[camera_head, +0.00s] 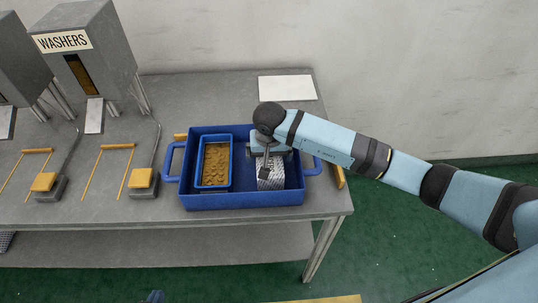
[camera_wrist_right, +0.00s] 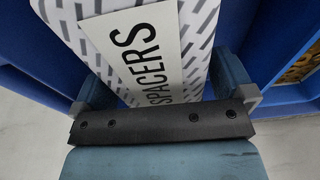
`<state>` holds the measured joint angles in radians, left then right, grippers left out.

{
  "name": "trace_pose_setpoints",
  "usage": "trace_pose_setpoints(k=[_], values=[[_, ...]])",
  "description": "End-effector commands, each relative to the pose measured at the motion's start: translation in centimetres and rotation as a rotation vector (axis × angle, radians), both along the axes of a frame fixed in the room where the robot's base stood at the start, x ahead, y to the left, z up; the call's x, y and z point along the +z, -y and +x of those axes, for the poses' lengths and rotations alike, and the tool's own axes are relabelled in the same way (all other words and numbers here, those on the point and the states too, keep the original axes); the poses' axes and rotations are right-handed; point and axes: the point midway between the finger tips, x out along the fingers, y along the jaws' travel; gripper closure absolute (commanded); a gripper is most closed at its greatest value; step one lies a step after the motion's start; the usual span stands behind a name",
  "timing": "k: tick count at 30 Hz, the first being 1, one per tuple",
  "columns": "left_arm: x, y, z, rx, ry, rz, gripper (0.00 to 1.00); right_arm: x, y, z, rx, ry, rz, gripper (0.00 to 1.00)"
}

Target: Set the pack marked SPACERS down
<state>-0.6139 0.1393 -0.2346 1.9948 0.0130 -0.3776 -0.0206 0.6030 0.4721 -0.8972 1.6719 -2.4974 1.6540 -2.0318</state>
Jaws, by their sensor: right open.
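The SPACERS pack (camera_head: 272,181), white with grey dashes, stands inside the right part of the blue tray (camera_head: 245,201). Its label reads SPACERS in the right wrist view (camera_wrist_right: 150,55). My right gripper (camera_head: 268,150) is over the pack's far end, with its arm coming in from the right. In the right wrist view its open fingers (camera_wrist_right: 165,88) stand on either side of the pack; whether they touch it I cannot tell. A small blue and dark part at the bottom edge, probably my left gripper (camera_head: 155,297), is mostly cut off.
A smaller blue bin (camera_head: 216,185) with brownish-gold parts fills the tray's left part. The WASHERS dispenser (camera_head: 95,60) and yellow-topped levers (camera_head: 143,178) stand to the left on the grey table (camera_head: 150,207). A white sheet (camera_head: 287,88) lies at the back right.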

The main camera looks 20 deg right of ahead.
Motion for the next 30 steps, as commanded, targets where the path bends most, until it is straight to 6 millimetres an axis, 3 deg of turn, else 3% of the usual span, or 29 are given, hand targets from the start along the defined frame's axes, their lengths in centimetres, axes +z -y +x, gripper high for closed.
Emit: trace_pose_setpoints(k=[15, 21, 30], values=[[-2.1, 0.0, -0.1, 0.0, -0.004, 0.001, 1.0, 9.8, -0.3, -1.0, 0.002, 0.006, -0.002, 0.0], [-2.3, 0.0, -0.1, 0.0, -0.004, 0.001, 1.0, 11.6, -0.4, -1.3, 0.001, 0.002, -0.001, 0.0], [-2.1, 0.0, 0.0, 0.0, -0.001, 0.0, 1.0, 11.8, -0.4, -1.3, 0.0, 0.001, 0.0, 0.0]])
